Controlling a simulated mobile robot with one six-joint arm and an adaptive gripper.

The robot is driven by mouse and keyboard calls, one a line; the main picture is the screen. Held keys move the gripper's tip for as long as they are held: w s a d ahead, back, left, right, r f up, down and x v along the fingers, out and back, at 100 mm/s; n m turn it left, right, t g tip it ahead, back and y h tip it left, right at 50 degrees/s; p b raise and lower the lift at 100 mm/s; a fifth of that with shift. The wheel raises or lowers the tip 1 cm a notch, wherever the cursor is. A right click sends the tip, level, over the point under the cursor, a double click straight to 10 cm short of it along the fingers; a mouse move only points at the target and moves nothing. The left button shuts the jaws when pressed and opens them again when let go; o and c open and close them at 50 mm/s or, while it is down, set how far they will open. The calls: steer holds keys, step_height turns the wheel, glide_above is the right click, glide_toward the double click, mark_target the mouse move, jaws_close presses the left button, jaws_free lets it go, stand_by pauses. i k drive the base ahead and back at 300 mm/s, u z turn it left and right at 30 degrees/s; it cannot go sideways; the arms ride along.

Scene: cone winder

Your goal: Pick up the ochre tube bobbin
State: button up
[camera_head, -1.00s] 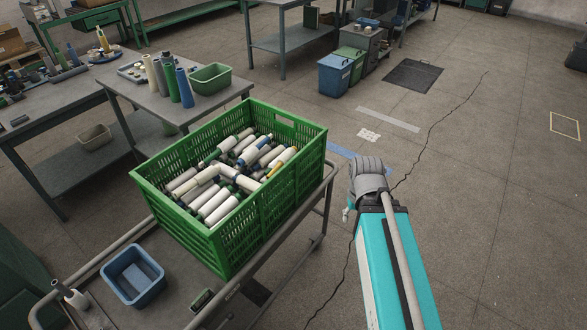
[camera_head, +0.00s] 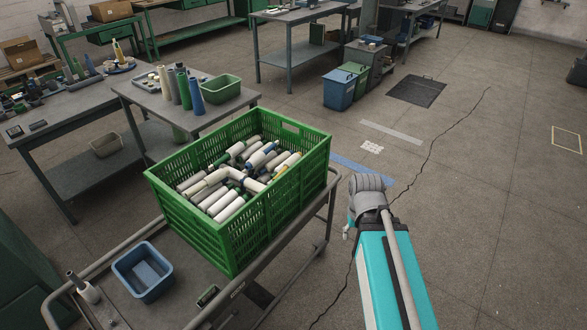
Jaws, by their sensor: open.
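The green crate (camera_head: 197,232) holds a jumbled pile of bobbins, mostly white or cream, with blue, green and ochre tube ends. An ochre tube bobbin (camera_head: 281,169) shows as a yellow-ochre patch near the crate's right side, partly hidden by neighbouring bobbins. Its full length and tilt cannot be made out. My teal and grey arm stands to the right of the crate, apart from it. My gripper is not visible at the arm's end.
The crate sits on a grey trolley with a tube rail (camera_head: 330,205). A blue bin (camera_head: 143,272) stands beside it on the trolley. A table (camera_head: 150,100) behind holds upright cones and a green tray (camera_head: 221,89).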

mark_target(296, 157)
steer(key=u, duration=0.1)
steer(key=i, duration=0.95)
steer(key=z, duration=0.05)
